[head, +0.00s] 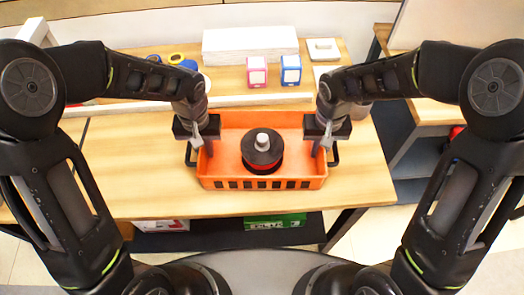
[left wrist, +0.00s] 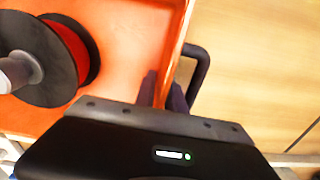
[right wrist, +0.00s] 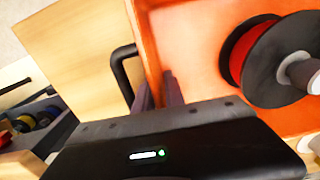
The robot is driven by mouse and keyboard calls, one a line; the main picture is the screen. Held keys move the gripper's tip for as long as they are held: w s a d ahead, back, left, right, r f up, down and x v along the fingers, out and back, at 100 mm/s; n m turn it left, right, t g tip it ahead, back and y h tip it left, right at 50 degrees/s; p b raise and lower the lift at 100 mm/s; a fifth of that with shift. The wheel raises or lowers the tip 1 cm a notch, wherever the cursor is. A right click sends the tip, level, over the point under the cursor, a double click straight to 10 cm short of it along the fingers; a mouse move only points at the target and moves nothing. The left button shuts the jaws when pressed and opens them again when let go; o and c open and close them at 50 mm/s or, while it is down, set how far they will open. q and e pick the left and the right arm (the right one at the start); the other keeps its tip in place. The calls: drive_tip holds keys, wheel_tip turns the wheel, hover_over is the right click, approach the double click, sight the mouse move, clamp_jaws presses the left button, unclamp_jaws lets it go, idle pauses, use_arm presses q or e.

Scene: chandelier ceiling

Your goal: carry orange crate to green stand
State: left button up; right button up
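The orange crate (head: 225,184) sits on the wooden table, near its front edge, with a black handle at each end. A black and red spool with a pale top (head: 262,150) stands inside it. My left gripper (head: 200,146) is at the crate's left end, its fingers close on either side of the end wall (left wrist: 172,50). My right gripper (head: 323,146) is at the right end, its fingers close about that wall (right wrist: 150,45). Both look shut on the walls; the finger contact is partly hidden. I see no clear green stand.
On the table (head: 130,185) behind the crate are a white block (head: 250,44), a pink box (head: 257,72) and a blue box (head: 290,70). A green box (head: 275,221) lies on a shelf below. Another wooden table stands at the right, beyond a floor gap.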

use_arm(q)
drive_tip(key=shift+c, duration=0.3)
use_arm(e)
drive_tip(key=shift+c, duration=0.3)
use_arm(q)
clamp_jaws()
use_arm(e)
clamp_jaws()
use_arm(q)
drive_tip(key=shift+r, duration=0.1)
use_arm(e)
drive_tip(key=shift+r, duration=0.1)
idle(0.4)
